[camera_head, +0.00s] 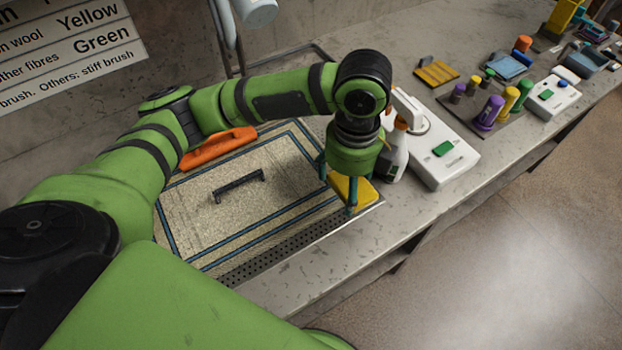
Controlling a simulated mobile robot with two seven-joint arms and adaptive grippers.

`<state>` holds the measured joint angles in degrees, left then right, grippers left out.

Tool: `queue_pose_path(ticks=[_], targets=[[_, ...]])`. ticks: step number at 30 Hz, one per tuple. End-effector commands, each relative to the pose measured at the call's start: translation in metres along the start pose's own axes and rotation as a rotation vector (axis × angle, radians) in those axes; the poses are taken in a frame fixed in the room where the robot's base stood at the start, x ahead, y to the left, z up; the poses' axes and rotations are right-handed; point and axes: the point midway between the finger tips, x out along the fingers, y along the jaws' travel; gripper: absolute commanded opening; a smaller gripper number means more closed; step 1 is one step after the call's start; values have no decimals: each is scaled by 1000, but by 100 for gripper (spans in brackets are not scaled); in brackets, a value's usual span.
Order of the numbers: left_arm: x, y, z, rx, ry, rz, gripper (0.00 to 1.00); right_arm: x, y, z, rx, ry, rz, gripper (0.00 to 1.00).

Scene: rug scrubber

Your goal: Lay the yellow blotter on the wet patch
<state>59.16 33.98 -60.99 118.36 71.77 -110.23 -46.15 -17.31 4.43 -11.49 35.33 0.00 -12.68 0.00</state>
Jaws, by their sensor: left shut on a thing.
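My left gripper (338,188) points down at the right edge of the rug. It is shut on a yellow blotter (362,192), a flat yellow pad that the fingers and wrist partly cover. I cannot tell whether the pad touches the surface below. The beige rug (235,225) with blue border lines lies to the left of the gripper. I cannot make out a clear wet patch on it; my arm covers part of the rug's far side. My right gripper is out of view.
A black handle-shaped piece (238,185) is on the rug, and an orange tool (217,147) lies along its far edge. A white spray bottle (394,155) and a white machine (440,150) stand close right of my gripper. A yellow ribbed pad (437,73) lies beyond.

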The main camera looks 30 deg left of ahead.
Motion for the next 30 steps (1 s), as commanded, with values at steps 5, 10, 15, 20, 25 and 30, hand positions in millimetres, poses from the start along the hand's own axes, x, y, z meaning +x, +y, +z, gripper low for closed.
queue_pose_path(ticks=[5, 10, 15, 20, 25, 30], targets=[[21, 8, 40, -11, -3, 8, 56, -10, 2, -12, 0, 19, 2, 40], [44, 13, 78, -11, -2, 8, 56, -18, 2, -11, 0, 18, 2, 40], [60, 16, 102, -7, -2, 5, 56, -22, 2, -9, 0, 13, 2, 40], [68, 17, 108, -4, -1, 4, 56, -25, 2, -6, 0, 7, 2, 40], [93, 17, 107, -3, 0, 5, 56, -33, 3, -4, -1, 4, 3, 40], [104, 16, 107, -2, -2, 1, 56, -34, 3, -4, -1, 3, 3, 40]])
